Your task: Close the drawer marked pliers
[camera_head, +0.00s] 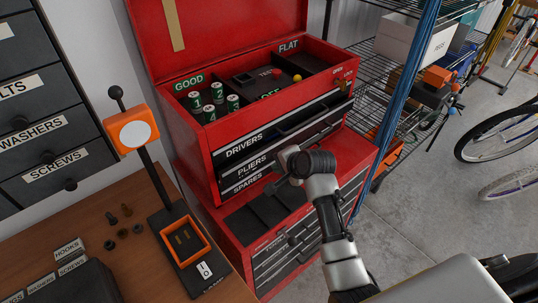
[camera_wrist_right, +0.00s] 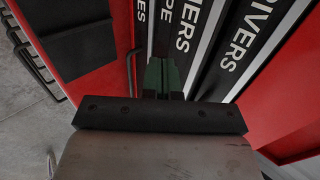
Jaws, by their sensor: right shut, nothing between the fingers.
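My left gripper is not in view.
The chest's lid (camera_head: 215,35) is up, and batteries (camera_head: 214,94) stand in its top tray. A lower red cabinet (camera_head: 250,225) supports the chest. A wooden bench (camera_head: 110,265) is at left, a wire shelf (camera_head: 375,75) at right. Open floor (camera_head: 440,200) lies beyond.

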